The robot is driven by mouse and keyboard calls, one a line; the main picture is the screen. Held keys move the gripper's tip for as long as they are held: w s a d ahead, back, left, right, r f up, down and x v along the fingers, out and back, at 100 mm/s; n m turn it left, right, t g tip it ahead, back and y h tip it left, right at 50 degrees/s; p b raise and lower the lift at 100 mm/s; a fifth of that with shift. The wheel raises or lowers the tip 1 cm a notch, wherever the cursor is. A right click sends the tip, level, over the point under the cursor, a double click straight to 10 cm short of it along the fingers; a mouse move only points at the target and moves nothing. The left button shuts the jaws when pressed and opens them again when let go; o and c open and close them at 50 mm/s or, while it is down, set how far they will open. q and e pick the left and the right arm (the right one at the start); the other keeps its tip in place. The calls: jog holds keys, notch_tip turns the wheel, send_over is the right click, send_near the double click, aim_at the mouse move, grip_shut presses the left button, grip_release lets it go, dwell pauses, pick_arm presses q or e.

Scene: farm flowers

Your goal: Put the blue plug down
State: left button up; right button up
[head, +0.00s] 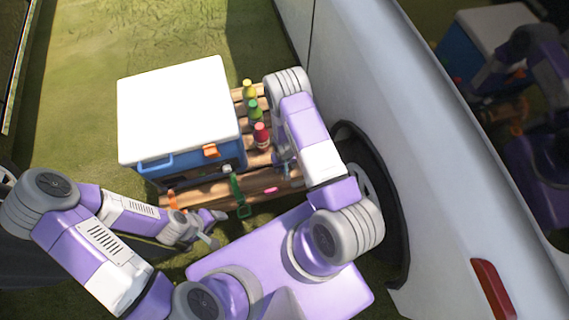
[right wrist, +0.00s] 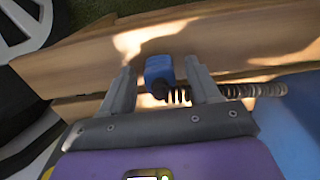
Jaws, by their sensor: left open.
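The blue plug (right wrist: 159,69) shows in the right wrist view, at a wooden slat, with a dark coiled cord (right wrist: 255,90) running from it to the right. My right gripper (right wrist: 162,74) has its fingers spread on either side of the plug, with a visible gap on each side. My left gripper (head: 212,229) is open and empty in front of the table at the lower left.
A blue cooler with a white lid (head: 178,108) stands on the table. Yellow, green and red-capped bottles (head: 262,136) stand beside it. A green item (head: 239,195) and a pink item (head: 271,190) are at the front slat. A white vehicle (head: 400,130) closes off the right side.

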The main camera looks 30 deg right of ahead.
jog(key=shift+r+p, duration=0.7)
notch_tip(320, 180, up, 11)
jog(key=p, duration=0.4)
jog(key=s+a+r+y, duration=0.4)
jog(key=s+a+r, duration=0.2)
jog(key=s+a, duration=0.4)
jog(key=a, duration=0.3)
jog(key=shift+s+t, duration=0.3)
jog(key=shift+s, duration=0.1)
jog(key=shift+r, duration=0.15)
notch_tip(320, 180, up, 2)
jog(key=shift+p, duration=1.2)
